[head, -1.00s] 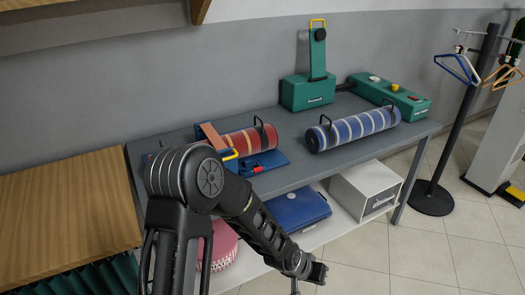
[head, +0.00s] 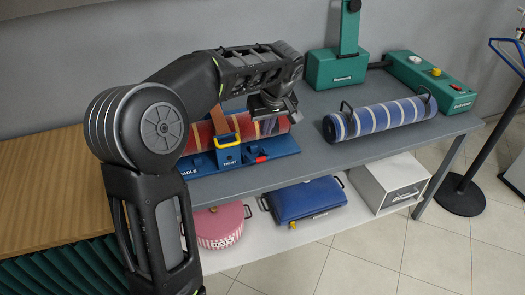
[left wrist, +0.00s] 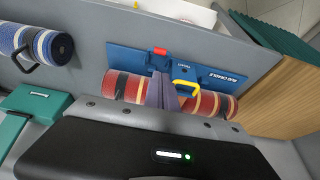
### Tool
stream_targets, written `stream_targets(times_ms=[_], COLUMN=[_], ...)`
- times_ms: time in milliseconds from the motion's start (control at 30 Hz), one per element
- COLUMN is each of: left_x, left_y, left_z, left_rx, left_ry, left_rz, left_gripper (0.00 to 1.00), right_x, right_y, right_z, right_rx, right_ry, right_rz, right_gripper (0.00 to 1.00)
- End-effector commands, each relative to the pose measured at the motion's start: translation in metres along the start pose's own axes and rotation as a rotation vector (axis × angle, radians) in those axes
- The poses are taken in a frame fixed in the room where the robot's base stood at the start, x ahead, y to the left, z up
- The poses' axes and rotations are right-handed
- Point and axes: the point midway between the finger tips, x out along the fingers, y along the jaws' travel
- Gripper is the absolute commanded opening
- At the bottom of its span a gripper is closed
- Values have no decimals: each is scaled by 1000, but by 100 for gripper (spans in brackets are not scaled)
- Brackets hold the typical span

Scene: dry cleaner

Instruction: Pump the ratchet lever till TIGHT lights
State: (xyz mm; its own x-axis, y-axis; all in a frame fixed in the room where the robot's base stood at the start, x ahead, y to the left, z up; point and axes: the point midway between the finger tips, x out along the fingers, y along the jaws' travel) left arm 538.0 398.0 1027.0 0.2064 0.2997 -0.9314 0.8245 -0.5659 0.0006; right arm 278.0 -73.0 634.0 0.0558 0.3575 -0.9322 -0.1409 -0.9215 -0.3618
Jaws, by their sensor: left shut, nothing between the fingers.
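The blue rug cradle (head: 275,147) lies at the table's front left, holding a red striped roll (head: 200,135) under a brown strap (head: 219,122). The ratchet lever has a yellow handle (head: 229,141), also seen in the left wrist view (left wrist: 185,86). Below it is a blue block marked TIGHT (head: 229,159); I cannot tell whether a light is lit. A small red part (head: 261,159) is beside it. My left gripper (head: 288,108) is shut and empty above the roll, right of the lever; its fingers (left wrist: 163,88) point toward the cradle in the left wrist view. My right gripper is out of view.
A blue striped roll (head: 379,118) lies to the right on the grey table (head: 310,163). Green machines (head: 336,70) stand behind. A blue bag (head: 305,199), pink round case (head: 220,226) and white box (head: 389,184) sit on the lower shelf. A wooden counter (head: 50,205) adjoins at left.

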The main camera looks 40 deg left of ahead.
Motion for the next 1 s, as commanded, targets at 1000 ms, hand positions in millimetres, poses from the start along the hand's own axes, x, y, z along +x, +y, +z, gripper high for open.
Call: stream_targets(times_ms=[1000], left_x=[116], left_y=[0], left_z=[4], left_rx=[6], left_ry=[-5], left_rz=[-2], left_gripper=[0], right_x=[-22], right_y=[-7], right_z=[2], right_rx=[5], right_ry=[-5], right_rz=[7], right_gripper=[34])
